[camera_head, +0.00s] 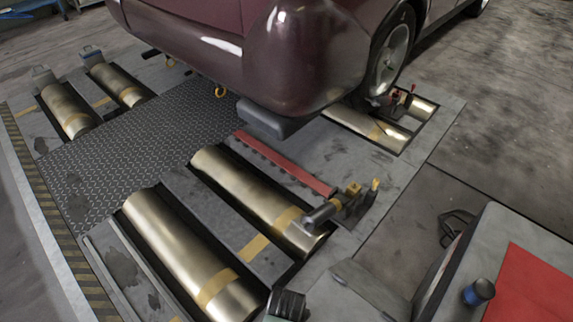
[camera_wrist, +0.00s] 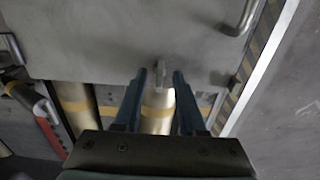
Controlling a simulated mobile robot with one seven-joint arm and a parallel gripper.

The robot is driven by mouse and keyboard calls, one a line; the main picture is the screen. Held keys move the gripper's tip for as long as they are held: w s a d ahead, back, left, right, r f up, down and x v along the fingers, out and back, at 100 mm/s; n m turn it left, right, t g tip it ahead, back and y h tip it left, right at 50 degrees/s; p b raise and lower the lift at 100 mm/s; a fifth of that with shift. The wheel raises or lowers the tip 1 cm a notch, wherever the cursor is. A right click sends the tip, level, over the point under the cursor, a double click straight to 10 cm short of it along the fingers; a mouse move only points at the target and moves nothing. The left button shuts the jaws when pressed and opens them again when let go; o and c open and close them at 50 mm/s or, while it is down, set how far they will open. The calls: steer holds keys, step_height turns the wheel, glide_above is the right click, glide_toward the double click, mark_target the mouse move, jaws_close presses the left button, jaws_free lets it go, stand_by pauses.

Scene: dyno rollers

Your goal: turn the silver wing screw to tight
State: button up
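In the wrist view, my gripper (camera_wrist: 159,74) is open, with its two dark fingers apart. A small grey upright piece (camera_wrist: 161,68), which looks like the silver wing screw, shows in line with the gap between the fingertips, at the lower edge of a grey panel (camera_wrist: 90,40). I cannot tell how far it is from the fingers, whether they touch it, or how tight it is. I cannot make out the screw or my gripper for sure in the head view.
Brass rollers (camera_head: 180,255) with yellow bands lie in the floor frame, below a maroon car (camera_head: 300,50). A bent metal handle (camera_wrist: 238,22) stands on the panel. A cart with a red mat (camera_head: 530,285) and a dark blue cylinder (camera_head: 479,292) is at the lower right.

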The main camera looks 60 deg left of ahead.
jaws_close()
steer(key=shift+r+p, duration=0.15)
steer(key=shift+p, duration=0.15)
steer(key=m+p, duration=0.2)
steer(key=m, duration=0.1)
steer(key=shift+r+p, duration=0.1)
steer(key=shift+p, duration=0.2)
steer(key=m+p, duration=0.3)
steer(key=m, duration=0.2)
steer(key=m+p, duration=0.1)
steer(key=m, duration=0.3)
steer(key=shift+m+p, duration=0.3)
steer(key=shift+m, duration=0.1)
steer(key=shift+f+m+p, duration=0.2)
steer(key=shift+m+p, duration=0.25)
steer(key=shift+m, duration=2.15)
